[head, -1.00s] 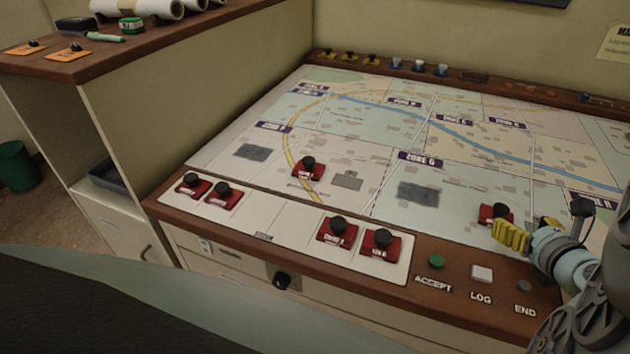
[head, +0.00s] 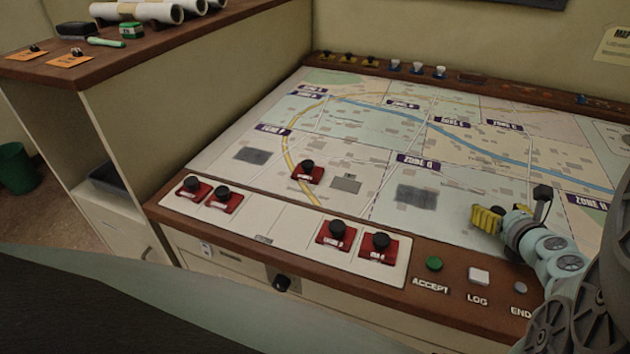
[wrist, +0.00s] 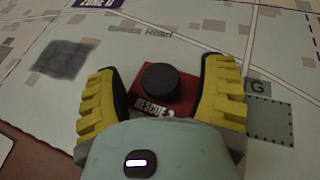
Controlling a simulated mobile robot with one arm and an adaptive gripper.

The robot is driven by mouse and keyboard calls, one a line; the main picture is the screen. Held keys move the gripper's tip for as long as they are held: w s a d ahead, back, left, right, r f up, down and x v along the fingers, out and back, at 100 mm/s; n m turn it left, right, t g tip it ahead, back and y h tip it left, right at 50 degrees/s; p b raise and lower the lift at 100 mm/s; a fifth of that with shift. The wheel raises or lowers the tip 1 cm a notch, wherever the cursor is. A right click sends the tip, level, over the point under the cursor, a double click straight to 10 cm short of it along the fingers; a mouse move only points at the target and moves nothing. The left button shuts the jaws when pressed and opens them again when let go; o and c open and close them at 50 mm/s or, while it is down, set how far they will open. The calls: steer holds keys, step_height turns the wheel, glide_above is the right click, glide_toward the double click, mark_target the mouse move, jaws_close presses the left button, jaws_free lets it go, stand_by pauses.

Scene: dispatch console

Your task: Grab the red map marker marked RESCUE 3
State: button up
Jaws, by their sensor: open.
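The red map marker (wrist: 160,95), with a round black knob, stands on the map between my fingers in the wrist view. Its label reads RESCUE and a partly hidden figure that looks like 3. My gripper (wrist: 160,98) is open, with a yellow finger on each side of the marker; I cannot tell whether either finger touches it. In the head view my gripper (head: 488,218) is low over the lower right of the map (head: 350,130) and hides this marker.
Another red marker (head: 307,173) stands on the map further left. Several more stand on the white strip (head: 275,215) along the front edge. ACCEPT (head: 434,264), LOG (head: 478,276) and END (head: 520,287) buttons lie just in front of my gripper. Small pieces line the back ledge.

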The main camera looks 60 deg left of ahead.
steer(key=shift+c, duration=0.3)
jaws_close()
stand_by(0.4)
